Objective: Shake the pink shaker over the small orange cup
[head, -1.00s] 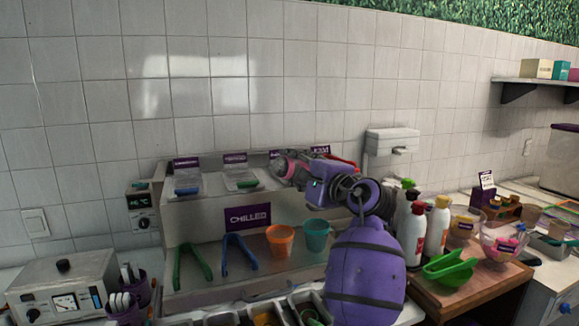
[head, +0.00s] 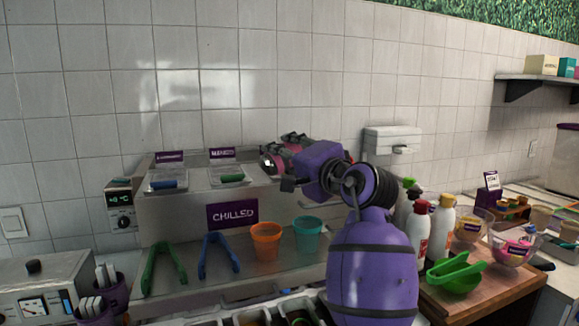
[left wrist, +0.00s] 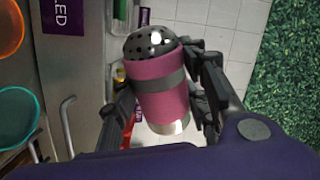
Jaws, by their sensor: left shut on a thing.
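The pink shaker (head: 275,163) has a grey band and a perforated metal cap. My left gripper (head: 288,155) is shut around it, high above the shelf. In the left wrist view the shaker (left wrist: 160,92) sits between the fingers of my left gripper (left wrist: 165,98), its cap toward the upper left. The small orange cup (head: 266,243) stands upright on the steel shelf, below the shaker in the head view. I cannot tell whether they line up in depth. The orange cup's rim (left wrist: 8,35) shows at the left wrist view's edge. My right gripper is not in view.
A teal cup (head: 308,235) stands right of the orange cup. Green tongs (head: 164,268) and blue tongs (head: 218,255) lean on its left. Small trays (head: 168,183) sit on the upper ledge. Bottles (head: 440,225) and a green scoop (head: 455,275) stand at right.

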